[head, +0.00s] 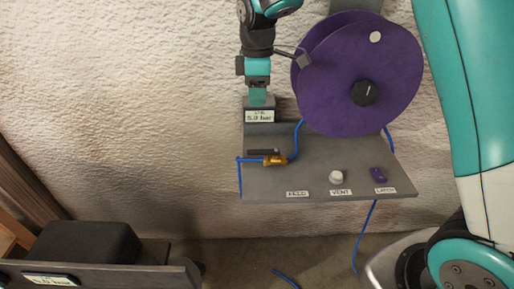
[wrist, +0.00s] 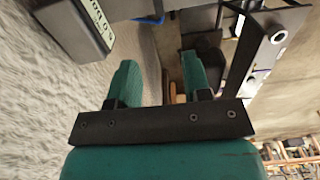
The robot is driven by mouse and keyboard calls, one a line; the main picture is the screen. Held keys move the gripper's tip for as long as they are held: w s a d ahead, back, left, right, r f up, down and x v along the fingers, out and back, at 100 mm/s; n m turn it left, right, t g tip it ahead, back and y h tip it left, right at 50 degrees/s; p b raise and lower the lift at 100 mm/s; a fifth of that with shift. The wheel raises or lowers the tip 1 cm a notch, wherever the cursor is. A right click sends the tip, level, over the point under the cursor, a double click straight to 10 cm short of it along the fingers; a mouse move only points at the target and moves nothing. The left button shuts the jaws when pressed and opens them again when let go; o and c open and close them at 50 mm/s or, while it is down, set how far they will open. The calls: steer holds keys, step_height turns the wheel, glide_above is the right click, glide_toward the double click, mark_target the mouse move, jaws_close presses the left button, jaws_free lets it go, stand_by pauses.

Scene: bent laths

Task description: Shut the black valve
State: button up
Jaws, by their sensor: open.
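A black lever handle (head: 262,152) lies flat above a yellow valve body (head: 274,160) on the grey shelf, in line with a blue hose. It is the only black valve part I can make out, at the shelf's left, behind the FEED label (head: 297,193). My gripper (head: 258,97) points down in the head view, above and behind the lever and apart from it, just over a small labelled box (head: 260,115). In the wrist view my gripper (wrist: 163,78) has its two teal fingers apart with nothing between them. I cannot make out the lever there.
A large purple reel (head: 345,65) stands right beside my arm. A white knob (head: 337,177) and a purple latch (head: 378,174) sit on the shelf (head: 265,184) to the right. A black block (head: 85,247) is at lower left. The wall is close behind.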

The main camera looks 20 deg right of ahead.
mark_target(257, 151)
step_height(257, 151, down, 18)
steer(key=shift+w+r+p, duration=0.15)
steer(key=shift+r+p, duration=0.05)
steer(key=shift+p, duration=0.45)
jaws_close()
